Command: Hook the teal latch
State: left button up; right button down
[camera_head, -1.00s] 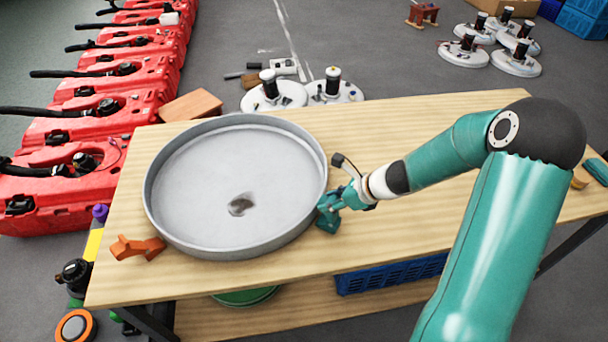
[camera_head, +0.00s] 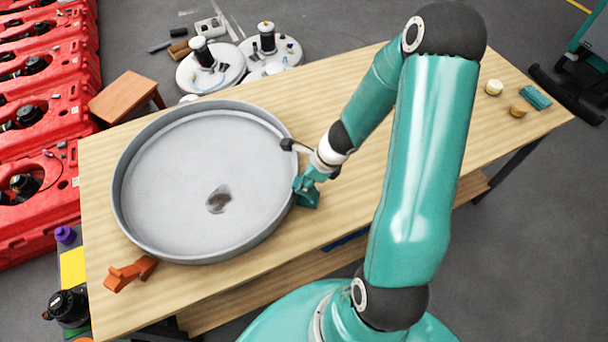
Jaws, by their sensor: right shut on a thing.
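A large round grey pan (camera_head: 200,160) with a low rim and a dark spot in its floor lies on the wooden table (camera_head: 365,215). The teal latch (camera_head: 308,198) is at the right side of the pan, close against its rim. My right gripper (camera_head: 304,184) comes down from the upper right and is shut on the teal latch. The similar colours make their boundary hard to see, and I cannot tell whether the latch is hooked over the rim. An orange latch (camera_head: 130,273) is at the pan's lower left. My left gripper is not in view.
White round units (camera_head: 211,70) stand on the floor behind the table, and red tanks (camera_head: 35,150) line the left. Small pieces (camera_head: 519,107) lie at the table's right end. The table right of my arm is mostly bare.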

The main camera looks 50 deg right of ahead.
aim_at(312, 188)
jog(key=c, duration=1)
grip_release()
jog(key=shift+a+f, duration=0.2)
jog(key=o, duration=0.3)
jog(key=shift+w, duration=0.1)
jog(key=shift+d+r, duration=0.1)
jog(key=shift+r, duration=0.1)
jog(key=shift+r, duration=0.35)
jog(key=shift+v, duration=2.7)
jog(key=shift+s+d+r, duration=0.1)
jog(key=shift+s+r, duration=0.25)
jog(key=shift+r, duration=0.1)
